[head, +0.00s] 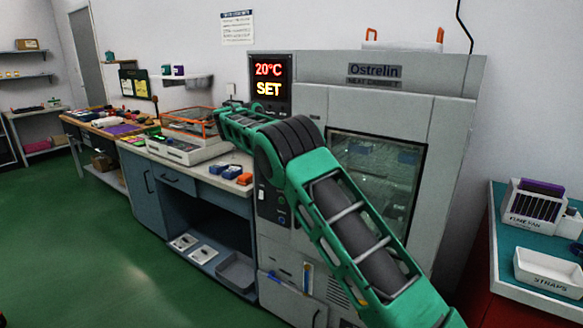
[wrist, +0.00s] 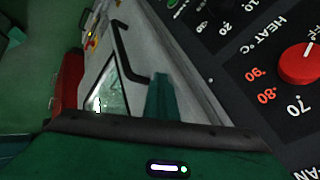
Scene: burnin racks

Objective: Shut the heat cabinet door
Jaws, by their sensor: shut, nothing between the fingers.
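The heat cabinet (head: 350,102) stands in the middle right of the head view, labelled Ostrelin, with a display reading 20°C SET. Its door has a dark-framed window (head: 385,165), partly covered by my arm. In the wrist view, the door (wrist: 190,75) shows at a steep slant, with a black bar handle (wrist: 125,50). I cannot tell surely whether the door is flush or slightly ajar. My gripper (wrist: 160,95) is shut and empty, in front of the door close to the control panel (wrist: 225,60). In the head view my gripper is not clearly seen.
A red knob (wrist: 299,64) is close on the right of the wrist view. A workbench with trays (head: 180,150) stands left of the cabinet. A teal-topped bench (head: 510,270) with a STRAPS bin (head: 548,272) stands at the right. Green floor is clear at left.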

